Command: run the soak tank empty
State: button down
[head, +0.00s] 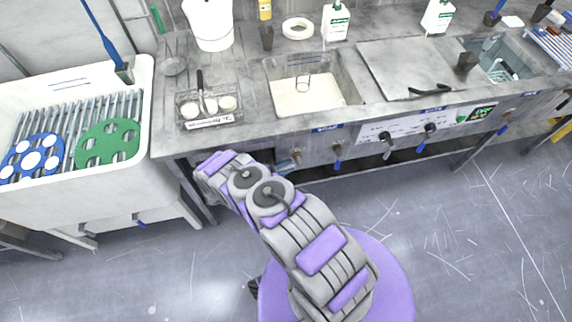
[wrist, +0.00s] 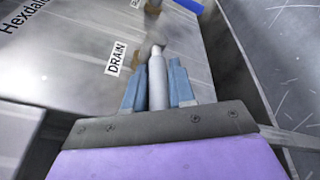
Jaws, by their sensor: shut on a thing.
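The soak tank (head: 342,78) is the sunken basin in the steel bench in the head view. Pale milky liquid (head: 300,101) stands in it, and a blue label marked SOAK (head: 327,127) is on the bench front below. In the wrist view my gripper (wrist: 157,76) has its two blue fingers closed on a grey rod-like handle (wrist: 157,84) beside a DRAIN label (wrist: 115,58). The handle's far end is blurred. In the head view my arm reaches to the bench front, and its fingertips are hard to make out.
A blue-handled valve (head: 338,152) hangs under the bench front, with more valves to its right. A white trough (head: 147,95) with green and blue discs stands at left. A second basin (head: 510,58) is at far right. The floor in front is clear.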

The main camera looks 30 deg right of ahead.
jog(key=shift+a, duration=0.1)
jog(key=c, duration=1)
grip_release()
jog(key=shift+a, duration=0.1)
jog(key=shift+r, duration=0.1)
jog(key=a, duration=0.5)
jog(key=a+r, duration=0.1)
jog(key=a, duration=1.1)
jog(key=shift+a+r+b, duration=0.2)
jog(key=shift+r+b, duration=0.15)
jog(key=shift+r, duration=0.05)
jog(key=shift+s, duration=0.15)
